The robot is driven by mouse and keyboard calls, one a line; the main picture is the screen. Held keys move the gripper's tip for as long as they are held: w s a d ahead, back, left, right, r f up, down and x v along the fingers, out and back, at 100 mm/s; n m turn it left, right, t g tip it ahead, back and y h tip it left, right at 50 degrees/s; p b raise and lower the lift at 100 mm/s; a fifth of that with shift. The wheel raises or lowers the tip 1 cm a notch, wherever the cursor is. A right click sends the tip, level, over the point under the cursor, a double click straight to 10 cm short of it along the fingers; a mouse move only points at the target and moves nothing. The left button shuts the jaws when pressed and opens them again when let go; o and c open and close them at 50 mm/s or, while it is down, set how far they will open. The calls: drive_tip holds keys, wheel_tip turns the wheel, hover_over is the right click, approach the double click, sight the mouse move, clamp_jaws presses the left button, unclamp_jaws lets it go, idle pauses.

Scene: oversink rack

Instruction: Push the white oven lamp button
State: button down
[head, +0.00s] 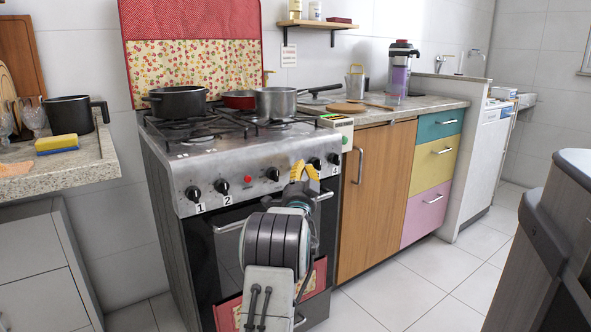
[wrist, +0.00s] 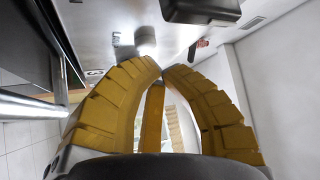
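My gripper (head: 304,170) is raised in front of the right part of the stove's steel control panel (head: 180,188). In the wrist view its two yellow fingers (wrist: 163,70) bow inward and their tips nearly meet, with nothing held between them. A short pale cylinder (wrist: 145,38) stands out just beyond the tips and may be the white button; I cannot be sure. A gap between tips and cylinder seems to show; contact is not visible. In the head view the fingers cover that part of the panel, so no white button can be made out there.
Black knobs (head: 272,174) and a red button (head: 248,180) line the panel. The oven handle (head: 232,226) runs below. Pots, including a steel saucepan (head: 275,104), stand on top. A wooden cabinet (head: 372,190) adjoins at right; the tiled floor (head: 395,290) before it is clear.

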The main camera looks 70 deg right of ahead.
drive_tip(key=shift+w+d, duration=0.3)
drive_tip(key=shift+w, duration=0.1)
idle(1.0)
drive_tip(key=shift+s, duration=0.1)
drive_tip(key=shift+s+a, duration=0.3)
drive_tip(key=shift+a, duration=0.05)
idle(0.8)
